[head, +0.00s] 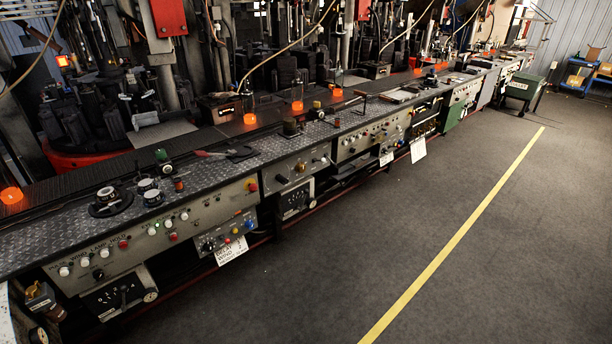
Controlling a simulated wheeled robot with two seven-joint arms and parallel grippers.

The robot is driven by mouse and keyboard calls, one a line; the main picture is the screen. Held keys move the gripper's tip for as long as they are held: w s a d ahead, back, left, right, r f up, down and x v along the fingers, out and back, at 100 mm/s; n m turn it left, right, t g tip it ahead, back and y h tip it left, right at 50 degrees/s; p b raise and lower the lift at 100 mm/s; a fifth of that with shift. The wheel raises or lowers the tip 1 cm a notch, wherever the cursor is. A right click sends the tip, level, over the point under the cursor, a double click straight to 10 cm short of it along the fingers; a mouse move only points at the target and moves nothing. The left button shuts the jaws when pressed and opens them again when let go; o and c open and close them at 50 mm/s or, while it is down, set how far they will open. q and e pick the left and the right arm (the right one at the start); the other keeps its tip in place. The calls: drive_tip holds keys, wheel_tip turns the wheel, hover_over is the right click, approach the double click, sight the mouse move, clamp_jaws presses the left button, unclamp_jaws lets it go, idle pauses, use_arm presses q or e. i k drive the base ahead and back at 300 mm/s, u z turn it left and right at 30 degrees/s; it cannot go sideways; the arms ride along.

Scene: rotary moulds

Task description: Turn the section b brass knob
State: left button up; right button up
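A long row of control panels runs along the front of the moulding machines, with several small knobs and buttons on the grey panel faces. The near panel (150,245) carries white, red and dark controls. A blue-grey panel (228,232) with small knobs hangs to its right, and another grey panel (298,172) with dark knobs follows. No section lettering is readable, and I cannot tell which knob is the section b brass knob. Neither of my grippers is in view.
A dark patterned ledge (230,165) tops the panels and holds loose tools and small parts. Orange lamps (249,119) stand behind it. A white paper sign (231,251) hangs in front. The grey floor (500,260) is open, crossed by a yellow line (455,235).

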sight(300, 167)
drive_tip(key=z, duration=0.6)
drive_tip(key=i, duration=0.65)
drive_tip(key=z, duration=1.05)
drive_tip(key=i, duration=1.8)
drive_tip(key=u, duration=1.2)
drive_tip(key=i, duration=0.55)
drive_tip(key=u, duration=0.5)
